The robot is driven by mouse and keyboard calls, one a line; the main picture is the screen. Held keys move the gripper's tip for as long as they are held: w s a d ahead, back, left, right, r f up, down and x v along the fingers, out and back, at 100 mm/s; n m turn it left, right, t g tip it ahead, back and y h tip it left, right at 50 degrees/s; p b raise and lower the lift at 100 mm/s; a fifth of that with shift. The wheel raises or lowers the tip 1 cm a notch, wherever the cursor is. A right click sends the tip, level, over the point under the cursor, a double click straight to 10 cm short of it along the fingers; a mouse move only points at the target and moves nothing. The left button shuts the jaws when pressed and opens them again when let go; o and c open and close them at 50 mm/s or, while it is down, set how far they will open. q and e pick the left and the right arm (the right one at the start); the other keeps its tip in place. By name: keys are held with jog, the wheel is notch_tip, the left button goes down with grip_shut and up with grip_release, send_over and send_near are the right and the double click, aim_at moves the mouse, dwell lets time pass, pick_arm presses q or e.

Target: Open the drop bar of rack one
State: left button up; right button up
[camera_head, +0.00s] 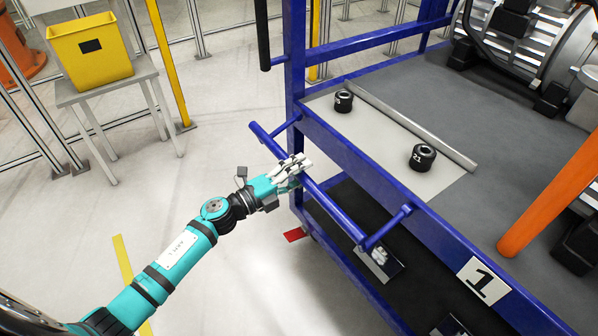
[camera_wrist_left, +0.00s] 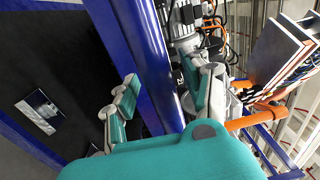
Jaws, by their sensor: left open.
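Rack one is a blue metal frame with a white plate marked "1" (camera_head: 484,281) on its front corner. Its blue drop bar (camera_head: 335,211) runs along the near side, standing off the frame on short brackets. My left gripper (camera_head: 292,168) is at the bar's middle-left part in the head view. In the left wrist view, the bar (camera_wrist_left: 150,60) runs between the two spread fingers of my left gripper (camera_wrist_left: 170,78). The fingers are open; whether they touch the bar I cannot tell. My right gripper is not in view.
Two black round parts (camera_head: 423,157) sit on the rack's light tray, with large machinery behind. An orange post (camera_head: 548,196) stands at the right. A yellow bin (camera_head: 90,50) is on a small table at the left. The floor between is clear.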

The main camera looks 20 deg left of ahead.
pick_arm(q)
jog(key=shift+c, duration=0.4)
jog(key=c, duration=0.9)
grip_shut()
jog(key=shift+w+d+f, duration=0.1)
jog(key=shift+f, duration=0.05)
